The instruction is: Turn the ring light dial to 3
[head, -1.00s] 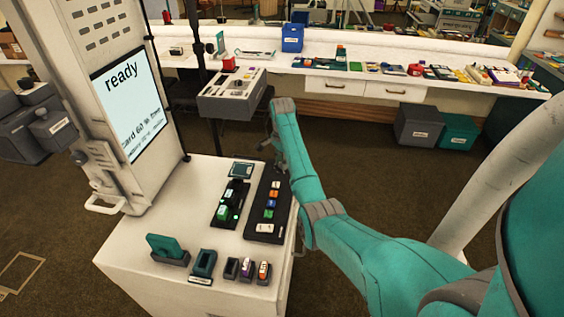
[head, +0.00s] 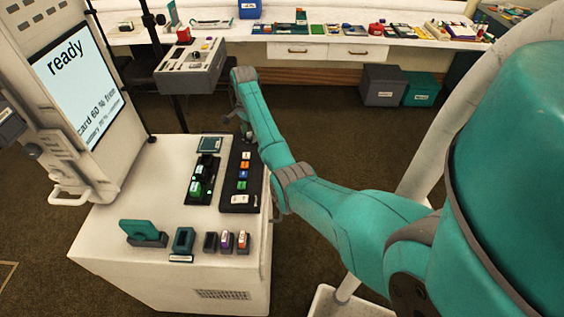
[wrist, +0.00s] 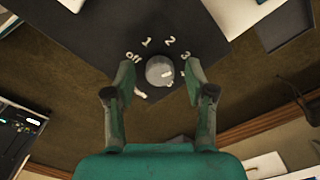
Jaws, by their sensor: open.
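The ring light dial (wrist: 159,70) is a round pale grey knob on a dark panel (wrist: 85,30) in the wrist view. The marks off (wrist: 133,56), 1, 2 and 3 (wrist: 186,55) curve around its upper side. I cannot tell for sure which mark it points to. My gripper (wrist: 160,66) is open, with one finger on each side of the dial; gaps show between fingers and knob. In the head view my gripper (head: 239,112) is small, beside the right end of a grey box (head: 188,83); I cannot make out the dial there.
A white cabinet (head: 115,240) with a screen reading "ready" (head: 78,88) and small devices on top stands at the left, near my arm. A long white bench (head: 380,47) with goods runs along the back. Brown floor lies open between them.

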